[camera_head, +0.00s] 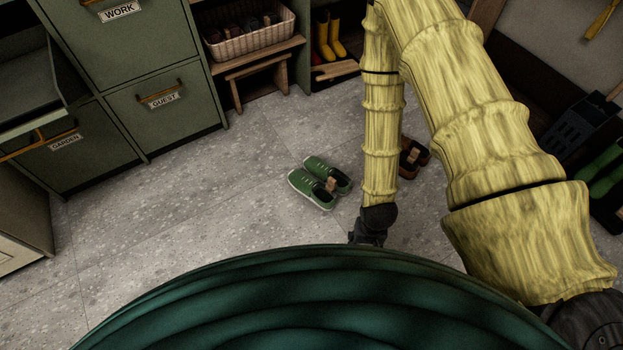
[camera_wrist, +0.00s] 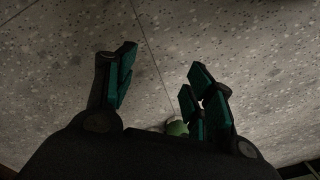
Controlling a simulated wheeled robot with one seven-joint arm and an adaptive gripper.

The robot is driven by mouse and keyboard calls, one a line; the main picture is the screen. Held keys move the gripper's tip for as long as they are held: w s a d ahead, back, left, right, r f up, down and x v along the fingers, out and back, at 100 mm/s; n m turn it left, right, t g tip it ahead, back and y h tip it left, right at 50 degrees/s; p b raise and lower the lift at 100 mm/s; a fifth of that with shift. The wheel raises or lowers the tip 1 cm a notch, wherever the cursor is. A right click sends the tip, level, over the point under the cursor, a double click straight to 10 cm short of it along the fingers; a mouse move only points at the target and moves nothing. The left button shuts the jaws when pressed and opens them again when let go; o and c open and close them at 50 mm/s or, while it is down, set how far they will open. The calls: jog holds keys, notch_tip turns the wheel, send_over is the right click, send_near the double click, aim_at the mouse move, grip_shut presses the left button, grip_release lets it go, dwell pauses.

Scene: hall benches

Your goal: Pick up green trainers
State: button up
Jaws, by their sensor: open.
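The green trainers (camera_head: 321,182) with pale soles lie side by side on the grey floor in the head view. A small light-brown piece sits between them. My gripper (camera_head: 366,238) hangs to the right of and below the trainers in that view, apart from them. In the wrist view my gripper (camera_wrist: 160,85) has its fingers spread wide with only floor between them. A small green patch, apparently part of a trainer (camera_wrist: 177,128), shows low between the fingers; the rest of it is hidden.
Brown shoes (camera_head: 412,158) lie on the floor behind my arm. Green cabinets (camera_head: 150,100) with labelled drawers stand at left. A wicker basket (camera_head: 250,40) sits on a wooden bench, with yellow boots (camera_head: 330,38) beside it. The floor left of the trainers is clear.

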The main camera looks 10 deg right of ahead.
jog(key=w+a+m, duration=0.1)
jog(key=w+m, duration=0.2)
jog(key=w, duration=0.9)
jog(key=m, duration=0.4)
send_near(332, 179)
jog(key=shift+s+d, duration=0.25)
jog(key=shift+w+f+m+b, duration=0.1)
jog(key=shift+f+m+b, duration=0.05)
jog(key=shift+m+b, duration=0.2)
notch_tip(332, 179, down, 5)
jog(key=shift+f+b, duration=0.15)
jog(key=shift+b, duration=0.95)
jog(key=shift+w+a+f+b, duration=0.1)
jog(key=shift+f+b, duration=0.8)
jog(key=shift+f, duration=0.4)
jog(key=shift+a+f+b, duration=0.1)
jog(key=shift+f+b, duration=0.8)
jog(key=shift+f, duration=0.35)
grip_shut()
